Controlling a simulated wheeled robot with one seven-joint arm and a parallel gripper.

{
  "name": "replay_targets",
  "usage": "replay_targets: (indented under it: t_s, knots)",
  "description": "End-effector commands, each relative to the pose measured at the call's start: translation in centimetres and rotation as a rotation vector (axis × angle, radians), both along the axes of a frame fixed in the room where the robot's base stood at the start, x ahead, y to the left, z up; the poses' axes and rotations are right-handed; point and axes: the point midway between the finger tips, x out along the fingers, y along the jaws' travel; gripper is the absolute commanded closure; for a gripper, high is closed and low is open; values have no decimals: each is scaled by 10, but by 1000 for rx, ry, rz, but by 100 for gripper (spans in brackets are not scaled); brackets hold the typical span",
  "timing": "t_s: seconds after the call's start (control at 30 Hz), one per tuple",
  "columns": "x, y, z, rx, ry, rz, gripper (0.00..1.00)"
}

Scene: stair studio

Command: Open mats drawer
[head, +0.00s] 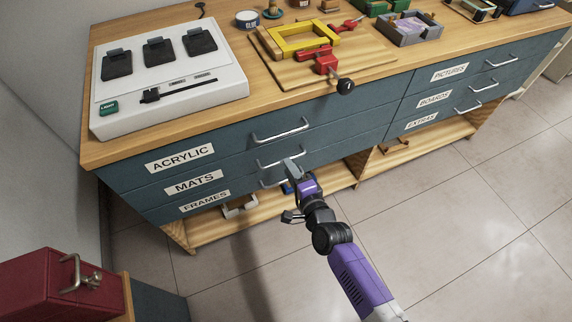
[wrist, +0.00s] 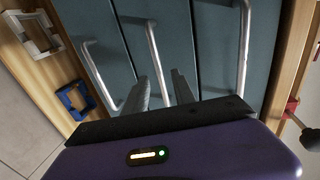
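The mats drawer (head: 228,175) is the middle blue drawer of the left stack, labelled MATS, and its front looks flush with its neighbours. Its silver bar handle (head: 276,160) is partly hidden at the right by my gripper. My gripper (head: 291,188) is in front of the left stack, at about the level of the mats and frames handles. In the wrist view my two fingers (wrist: 163,88) stand apart, and the middle handle (wrist: 152,45) runs between them. I see gaps beside the bar; how deep the fingers reach past it is unclear.
The acrylic handle (wrist: 244,50) and the frames handle (wrist: 95,70) flank the middle one. An open shelf (head: 330,190) lies below, holding small frames. A red box (head: 50,285) stands lower left. The tiled floor is clear at right.

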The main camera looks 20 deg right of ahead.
Motion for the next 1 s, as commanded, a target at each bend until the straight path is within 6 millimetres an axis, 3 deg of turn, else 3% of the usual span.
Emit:
replay_targets:
  t_s: [0.2, 0.57, 0.6, 0.77, 1.0]
  knots:
    - [26, 1, -8, 0, -1, 1, 68]
    - [33, 0, -7, -2, 0, 0, 68]
    - [33, 0, -7, -2, 0, 0, 70]
    - [33, 0, -7, -2, 0, 0, 100]
    - [33, 0, -7, -2, 0, 0, 100]
